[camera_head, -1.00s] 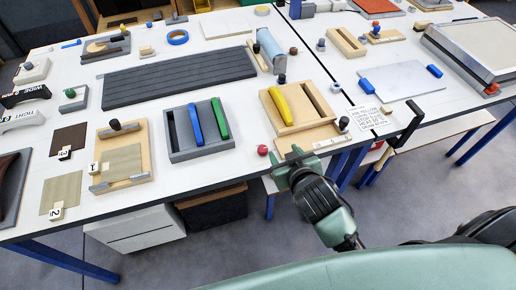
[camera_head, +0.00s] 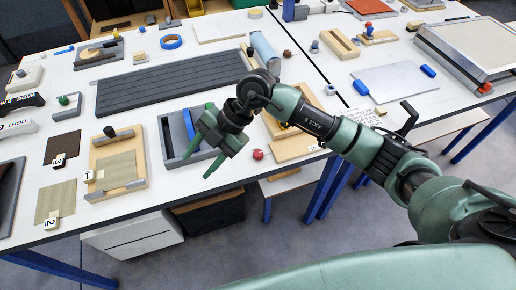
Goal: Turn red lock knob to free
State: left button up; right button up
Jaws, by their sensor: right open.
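The red knob (camera_head: 258,154) is a small red ball near the front edge of the white table. My right gripper (camera_head: 196,167) is open and empty. Its green fingers point down and left, over the front of the grey tray (camera_head: 172,158), to the left of the red knob and apart from it. My right arm passes behind the knob in the picture and hides part of the wooden tray (camera_head: 294,148) and the yellow bar. My left gripper is not in view.
A wooden board (camera_head: 137,175) with a cloth piece lies left of the grey tray. A long dark ribbed mat (camera_head: 165,84) lies behind. A grey plate (camera_head: 395,80) with blue blocks is at right. Open floor lies in front of the table.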

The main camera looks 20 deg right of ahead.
jog(key=w+d+f+m+h, duration=0.1)
jog(key=w+d+f+h, duration=0.1)
jog(key=w+d+h, duration=0.3)
jog(key=m+h, duration=0.2)
jog(key=h, duration=0.1)
send_over(258, 153)
jog(key=shift+a+r+t, duration=0.1)
jog(key=shift+r+t, duration=0.2)
jog(key=shift+r, duration=0.15)
jog(key=shift+d+f+m, duration=0.2)
jog(key=shift+m, duration=0.1)
notch_tip(258, 153, down, 6)
jog(key=shift+p, duration=1.15)
jog(key=shift+a+f, duration=0.1)
jog(key=shift+f, duration=0.55)
grip_shut()
